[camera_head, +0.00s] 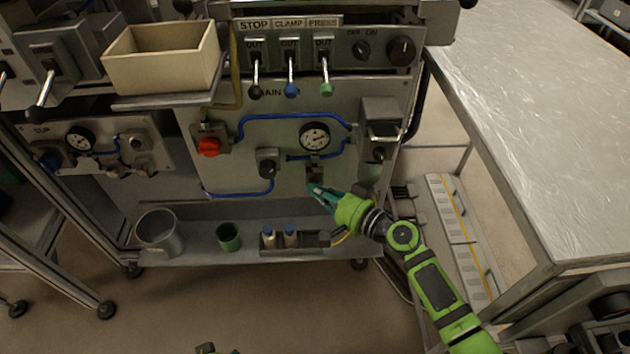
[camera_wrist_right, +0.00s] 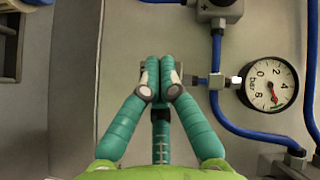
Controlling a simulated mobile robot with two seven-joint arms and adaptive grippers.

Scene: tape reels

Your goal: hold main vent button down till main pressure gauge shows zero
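The main pressure gauge (camera_head: 314,136) is a round white dial on the grey panel. It also shows at the right of the right wrist view (camera_wrist_right: 270,84). A small grey block (camera_head: 315,171), apparently the main vent valve, sits just below the gauge. My green right gripper (camera_head: 313,188) has its teal fingertips just below this block. In the right wrist view the fingers (camera_wrist_right: 160,78) are together, empty, and hide most of the block. Contact with the button cannot be told.
A red knob (camera_head: 208,147) and blue hoses (camera_head: 262,117) are on the same panel. Levers and an open beige bin (camera_head: 162,57) are above. A shelf (camera_head: 190,256) below holds cups and bottles. A wrapped table (camera_head: 545,120) stands at right.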

